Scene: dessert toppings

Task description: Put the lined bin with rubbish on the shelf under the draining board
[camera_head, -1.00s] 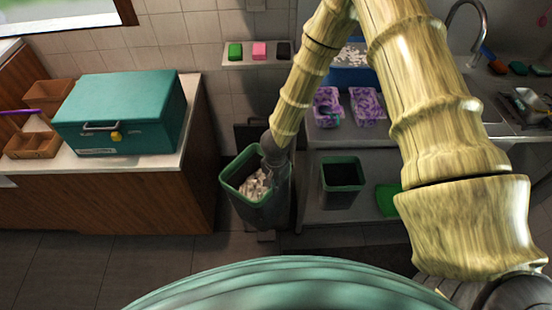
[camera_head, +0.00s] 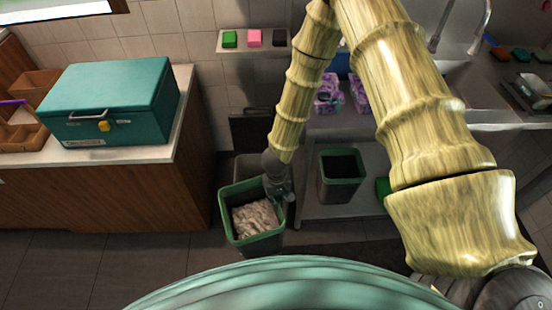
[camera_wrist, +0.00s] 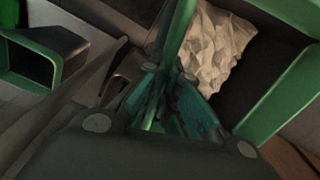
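The bin with rubbish (camera_head: 236,231) is grey with a green rim and holds crumpled whitish rubbish (camera_head: 256,217). It stands nearly upright in front of the gap between the counter and the sink unit; I cannot tell whether it touches the floor. My gripper (camera_head: 281,192) is at its right rim. In the wrist view, the fingers (camera_wrist: 172,88) are closed about the green rim, with rubbish (camera_wrist: 218,50) beside them. The shelf (camera_head: 315,211) under the draining board (camera_head: 400,121) lies to the right. A second green-rimmed bin (camera_head: 341,184) with a dark inside stands on it.
A teal box (camera_head: 125,100) sits on the wooden counter (camera_head: 100,200) at left. A green thing (camera_head: 383,188) lies on the shelf, partly behind my arm. Purple-patterned packs (camera_head: 327,95) are above the shelf. Floor in front of the counter is clear.

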